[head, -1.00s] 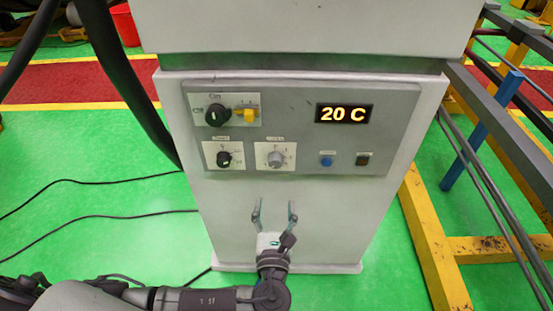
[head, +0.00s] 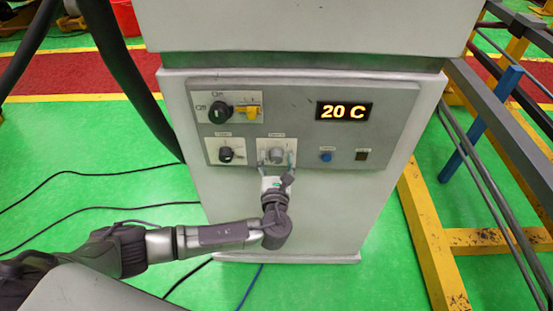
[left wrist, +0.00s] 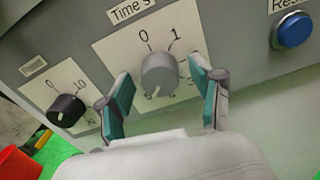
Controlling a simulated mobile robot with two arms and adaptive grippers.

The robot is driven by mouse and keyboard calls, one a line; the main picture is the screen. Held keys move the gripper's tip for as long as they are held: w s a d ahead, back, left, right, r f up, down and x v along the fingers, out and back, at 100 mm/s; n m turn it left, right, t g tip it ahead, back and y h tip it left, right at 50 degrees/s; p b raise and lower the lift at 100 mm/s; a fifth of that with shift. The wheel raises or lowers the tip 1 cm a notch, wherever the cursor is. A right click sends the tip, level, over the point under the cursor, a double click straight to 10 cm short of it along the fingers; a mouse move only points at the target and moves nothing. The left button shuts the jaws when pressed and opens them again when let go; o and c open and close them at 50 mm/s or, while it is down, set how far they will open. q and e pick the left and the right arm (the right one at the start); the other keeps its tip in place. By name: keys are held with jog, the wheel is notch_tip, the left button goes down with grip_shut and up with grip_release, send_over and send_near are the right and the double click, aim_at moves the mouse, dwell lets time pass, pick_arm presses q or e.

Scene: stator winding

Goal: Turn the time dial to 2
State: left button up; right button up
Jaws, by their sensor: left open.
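The time dial (head: 276,154) is a grey round knob on a white plate in the lower row of the cabinet's panel. In the left wrist view the dial (left wrist: 160,74) sits under the label "Time s", with marks 0 and 1 above it. Its white pointer line faces down, slightly left. Other marks at its lower right are partly hidden by a finger. My left gripper (head: 277,169) is open in front of the dial. In the left wrist view its teal-padded fingers (left wrist: 160,82) stand on either side of the knob, with gaps visible. My right gripper is not in view.
A black knob (left wrist: 66,109) is left of the time dial, and a blue button (left wrist: 293,30) is to the right. Above are a black switch (head: 219,112), a yellow switch (head: 247,111) and a display (head: 343,111) reading "20 C". A yellow frame (head: 428,232) stands at right.

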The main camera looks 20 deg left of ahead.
pick_arm(q)
jog(key=c, duration=1.1)
jog(key=shift+c, duration=0.2)
